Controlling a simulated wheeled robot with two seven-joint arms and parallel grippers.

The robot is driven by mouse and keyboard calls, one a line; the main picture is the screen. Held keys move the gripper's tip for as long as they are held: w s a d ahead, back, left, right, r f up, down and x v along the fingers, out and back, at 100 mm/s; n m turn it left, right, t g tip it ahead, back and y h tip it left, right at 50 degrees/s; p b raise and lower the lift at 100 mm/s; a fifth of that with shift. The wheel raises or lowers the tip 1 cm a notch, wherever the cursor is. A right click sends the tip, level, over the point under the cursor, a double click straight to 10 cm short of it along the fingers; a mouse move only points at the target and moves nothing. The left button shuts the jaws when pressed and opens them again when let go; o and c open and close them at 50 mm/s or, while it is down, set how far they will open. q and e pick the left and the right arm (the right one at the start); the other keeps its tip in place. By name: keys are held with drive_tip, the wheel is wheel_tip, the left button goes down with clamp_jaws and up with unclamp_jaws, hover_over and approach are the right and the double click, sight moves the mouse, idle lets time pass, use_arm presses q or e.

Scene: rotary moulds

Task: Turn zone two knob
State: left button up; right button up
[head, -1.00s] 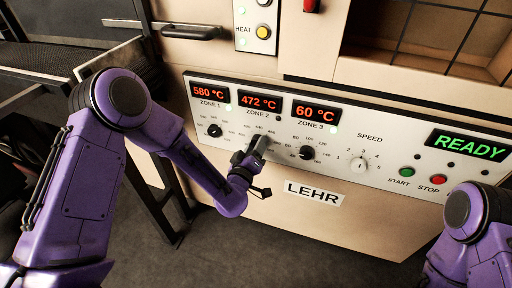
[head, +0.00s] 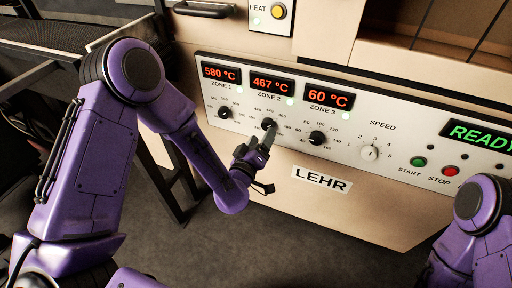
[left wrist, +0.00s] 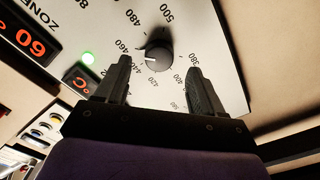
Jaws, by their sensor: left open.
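The zone two knob (head: 268,124) is a small black dial on the white control panel, under a red display (head: 272,83) reading 467 °C. In the left wrist view the knob (left wrist: 158,55) sits just beyond and between the fingertips, with a white mark on its left side, toward the 440 to 460 figures. My left gripper (head: 268,139) is in front of the panel, just below the knob. In the left wrist view its fingers (left wrist: 160,75) are apart and empty, with a visible gap to the knob. My right arm shows at the right edge; its gripper is out of view.
The zone one knob (head: 225,112) and the zone three knob (head: 317,138) flank the zone two knob closely. The speed knob (head: 370,152), the green start button (head: 419,162) and the red stop button (head: 450,171) are further right. A LEHR label (head: 321,180) is below.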

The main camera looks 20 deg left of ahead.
use_arm(q)
drive_tip(key=s, duration=0.6)
drive_tip(key=shift+s+a+b, duration=0.15)
drive_tip(key=shift+b, duration=0.15)
